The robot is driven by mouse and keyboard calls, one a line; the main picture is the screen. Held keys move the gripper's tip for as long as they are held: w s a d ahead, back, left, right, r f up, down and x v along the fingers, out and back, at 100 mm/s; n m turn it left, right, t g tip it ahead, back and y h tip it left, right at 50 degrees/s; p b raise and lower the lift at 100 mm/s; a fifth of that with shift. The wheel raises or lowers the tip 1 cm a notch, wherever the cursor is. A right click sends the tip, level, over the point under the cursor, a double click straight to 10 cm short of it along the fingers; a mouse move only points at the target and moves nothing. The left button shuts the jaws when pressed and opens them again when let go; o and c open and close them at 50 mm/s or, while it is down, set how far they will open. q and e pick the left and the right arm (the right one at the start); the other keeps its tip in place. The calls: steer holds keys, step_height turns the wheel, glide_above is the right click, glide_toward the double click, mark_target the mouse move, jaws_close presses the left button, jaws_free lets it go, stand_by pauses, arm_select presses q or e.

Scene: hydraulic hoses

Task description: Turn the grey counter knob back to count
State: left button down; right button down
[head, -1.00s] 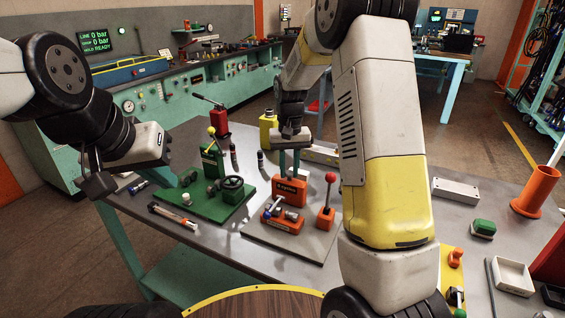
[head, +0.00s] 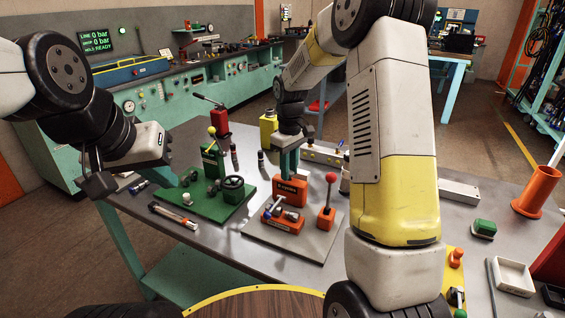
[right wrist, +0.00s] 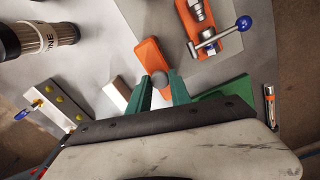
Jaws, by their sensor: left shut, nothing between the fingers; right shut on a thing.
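The orange counter box (head: 290,192) stands on a grey plate, with a dark label strip on its front too small to read. The grey counter knob (right wrist: 159,79) is on the box and shows between my right fingertips in the right wrist view; in the head view the fingers hide it. My right gripper (head: 289,170) points down over the box and is shut on the knob.
An orange valve block with a blue-knobbed lever (right wrist: 242,23) stands in front of the counter. A red-knobbed lever (head: 330,178) stands close on its right. A green plate (head: 205,206) with a handwheel is on the left. A white tray (head: 512,276) lies at the right.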

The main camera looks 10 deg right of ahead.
stand_by(0.3)
steer(key=c, duration=1.2)
jaws_free()
steer(key=shift+r, duration=0.1)
step_height(320, 180, up, 7)
steer(key=shift+r, duration=0.35)
